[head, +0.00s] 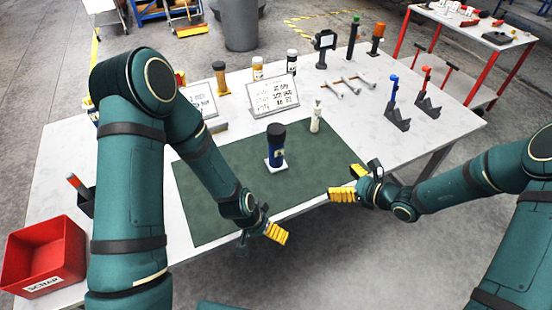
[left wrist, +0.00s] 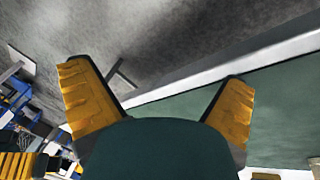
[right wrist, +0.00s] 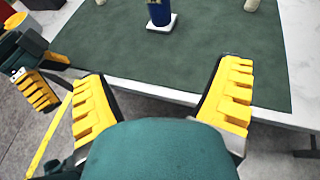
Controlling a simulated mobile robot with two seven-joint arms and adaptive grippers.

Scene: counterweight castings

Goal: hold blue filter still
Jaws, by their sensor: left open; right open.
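The blue filter (head: 276,146) stands upright on a small white base (head: 276,166) on the green mat (head: 230,205). It is a blue cylinder with a black top and a pale label. Its lower part also shows in the right wrist view (right wrist: 160,12). My left gripper (head: 276,234) is at the mat's front edge, in front of the filter and apart from it, open and empty. My right gripper (head: 345,184) is open and empty near the table's front edge, right of the filter and apart from it. In the left wrist view the filter is not seen.
A white bottle (head: 316,116) stands at the mat's back edge. A red scrap bin (head: 43,256) is at front left. The mat around the filter is mostly clear.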

